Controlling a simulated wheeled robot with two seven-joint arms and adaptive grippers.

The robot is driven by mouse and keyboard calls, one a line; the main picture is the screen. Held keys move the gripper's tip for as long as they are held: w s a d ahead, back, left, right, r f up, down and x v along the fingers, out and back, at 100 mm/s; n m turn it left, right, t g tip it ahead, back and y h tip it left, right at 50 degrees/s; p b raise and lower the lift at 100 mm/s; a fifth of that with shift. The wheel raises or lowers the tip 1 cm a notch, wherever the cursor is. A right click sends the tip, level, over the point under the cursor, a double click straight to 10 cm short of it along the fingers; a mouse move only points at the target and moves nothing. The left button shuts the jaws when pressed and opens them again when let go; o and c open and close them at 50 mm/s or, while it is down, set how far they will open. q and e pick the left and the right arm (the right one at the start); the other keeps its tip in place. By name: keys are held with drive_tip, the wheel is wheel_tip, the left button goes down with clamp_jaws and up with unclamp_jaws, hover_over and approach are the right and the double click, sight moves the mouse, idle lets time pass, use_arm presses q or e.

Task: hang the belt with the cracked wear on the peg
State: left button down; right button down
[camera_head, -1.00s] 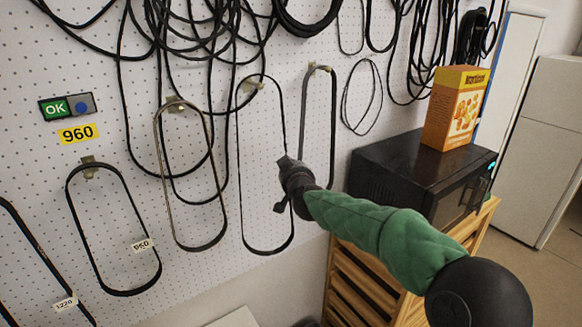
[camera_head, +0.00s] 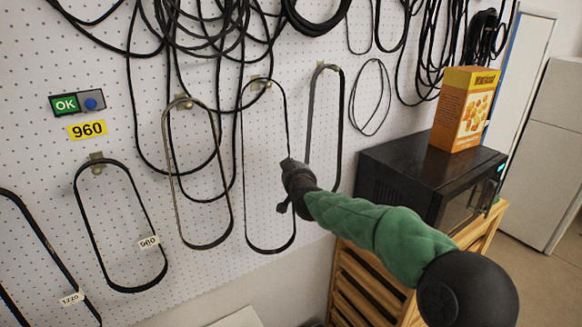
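Several closed belts hang on pegs on a white pegboard. A black belt tagged 960 (camera_head: 120,286) hangs at left. A brownish-grey belt (camera_head: 174,180), different in colour from the others, hangs to its right. Cracks are too small to make out. My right gripper (camera_head: 284,184) is in front of the board, between the thin black belt and the darker belt, hiding part of the latter. Its fingers overlap, so its opening is unclear. My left gripper is out of view.
An OK sign (camera_head: 66,104) and a yellow 960 label (camera_head: 88,129) are on the board. Another belt, tagged 1220 (camera_head: 71,299), hangs far left. Loose cables (camera_head: 200,45) hang above. A black microwave (camera_head: 400,165) bearing an orange box (camera_head: 466,110) stands on a wooden crate stand (camera_head: 365,275).

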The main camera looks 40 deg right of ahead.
drive_tip(key=shift+f, duration=0.25)
drive_tip(key=c, duration=1.6)
unclamp_jaws()
drive_tip(key=shift+c, duration=0.2)
drive_tip(key=o, duration=0.3)
drive_tip(key=shift+o, duration=0.2)
drive_tip(key=shift+r, duration=0.1)
drive_tip(key=v, duration=1.2)
